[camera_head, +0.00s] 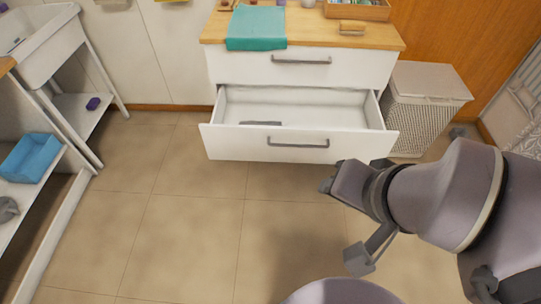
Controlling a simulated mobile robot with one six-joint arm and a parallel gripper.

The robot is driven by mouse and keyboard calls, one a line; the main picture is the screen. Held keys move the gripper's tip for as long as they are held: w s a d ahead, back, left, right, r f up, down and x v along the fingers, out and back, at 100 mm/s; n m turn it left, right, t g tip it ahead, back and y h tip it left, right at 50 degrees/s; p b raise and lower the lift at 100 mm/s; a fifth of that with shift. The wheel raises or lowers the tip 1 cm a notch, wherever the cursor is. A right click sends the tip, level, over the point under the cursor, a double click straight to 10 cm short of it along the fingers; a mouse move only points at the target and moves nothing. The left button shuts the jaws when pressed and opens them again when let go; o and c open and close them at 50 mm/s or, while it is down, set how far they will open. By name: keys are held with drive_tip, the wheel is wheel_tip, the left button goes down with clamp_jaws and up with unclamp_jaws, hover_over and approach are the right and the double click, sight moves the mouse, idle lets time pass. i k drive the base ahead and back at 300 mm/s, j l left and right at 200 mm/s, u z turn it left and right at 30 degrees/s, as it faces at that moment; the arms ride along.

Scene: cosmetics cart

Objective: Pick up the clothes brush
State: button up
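A small tan wooden block-shaped item (352,28), which looks like the clothes brush, lies on the wooden top of the white dresser near its right front edge. It is small, and its bristles cannot be made out. My gripper (328,184) is at the end of my arm, in front of the open drawer's right side and well apart from the wooden item. The fingers are small and dark from this angle, so their opening cannot be told. Nothing is seen in them.
The open drawer (222,143) juts out and holds a flat dark item (261,123). A teal cloth (257,28) and a wooden tray (357,11) are on the dresser top. A white wicker hamper (427,84) stands right. A blue bin (30,157) is on the left shelf. The middle floor is clear.

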sight(346, 27)
drive_tip(key=k, duration=0.1)
drive_tip(key=i+l, duration=0.15)
drive_tip(key=i, duration=0.95)
drive_tip(key=i+l, duration=0.15)
drive_tip(key=i, duration=0.95)
